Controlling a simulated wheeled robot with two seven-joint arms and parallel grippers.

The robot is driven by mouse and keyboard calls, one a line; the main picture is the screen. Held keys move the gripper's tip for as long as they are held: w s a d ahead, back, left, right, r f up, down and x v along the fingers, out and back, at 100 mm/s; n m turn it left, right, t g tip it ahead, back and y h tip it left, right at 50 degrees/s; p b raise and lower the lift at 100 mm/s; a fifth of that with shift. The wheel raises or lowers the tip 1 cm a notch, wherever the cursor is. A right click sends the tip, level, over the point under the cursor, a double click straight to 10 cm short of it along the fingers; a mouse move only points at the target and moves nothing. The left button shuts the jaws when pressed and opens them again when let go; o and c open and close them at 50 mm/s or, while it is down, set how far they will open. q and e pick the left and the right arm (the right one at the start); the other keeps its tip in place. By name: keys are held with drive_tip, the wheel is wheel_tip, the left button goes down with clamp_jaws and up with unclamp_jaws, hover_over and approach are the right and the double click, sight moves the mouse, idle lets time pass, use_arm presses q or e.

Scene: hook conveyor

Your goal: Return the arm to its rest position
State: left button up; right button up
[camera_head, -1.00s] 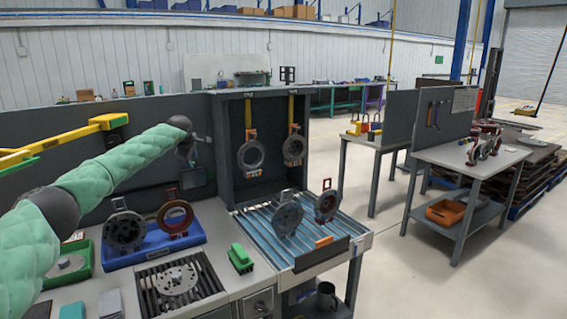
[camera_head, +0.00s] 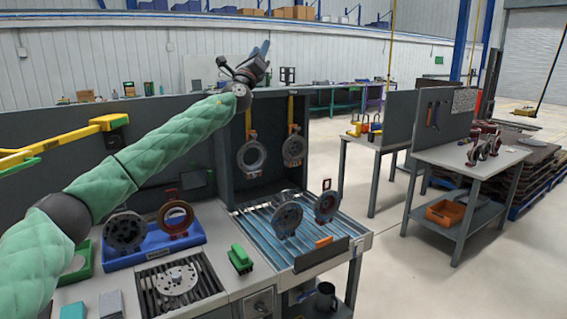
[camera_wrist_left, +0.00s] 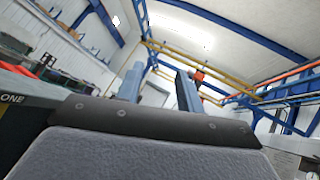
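My left arm (camera_head: 160,145), in a green quilted sleeve, comes in from the left in the head view and slants up to the right. My left gripper (camera_head: 262,48) is raised in front of the pale wall, above the dark hanging booth, pointing up. In the left wrist view its two blue-grey fingers (camera_wrist_left: 158,80) stand apart with nothing between them. Beyond them are the ceiling and yellow and blue overhead beams. My right gripper is in neither view.
The booth (camera_head: 226,150) holds two hanging ring parts (camera_head: 252,156). Two flanged parts stand on the slatted conveyor (camera_head: 310,250), and two more in a blue tray (camera_head: 140,260). A green block (camera_head: 240,258) sits on the bench. A second table (camera_head: 470,160) stands at right.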

use_arm(q)
drive_tip(key=s+a+f+n+g+y, duration=0.3)
drive_tip(key=s+f+n+g, duration=0.55)
drive_tip(key=s+f, duration=1.3)
drive_tip(key=s+a+f+n+g+y, duration=0.35)
drive_tip(key=s+f+n, duration=1)
drive_tip(key=f, duration=1.45)
drive_tip(key=s+a+f+n+g+y, duration=0.25)
drive_tip(key=s+f+n+g, duration=0.55)
drive_tip(key=s+f, duration=1.3)
drive_tip(key=s+f+n+g, duration=0.3)
drive_tip(key=s+f, duration=1.3)
drive_tip(key=s, duration=0.1)
drive_tip(key=shift+s+d+f, duration=0.2)
drive_tip(key=shift+s+f, duration=0.1)
drive_tip(key=shift+s, duration=0.1)
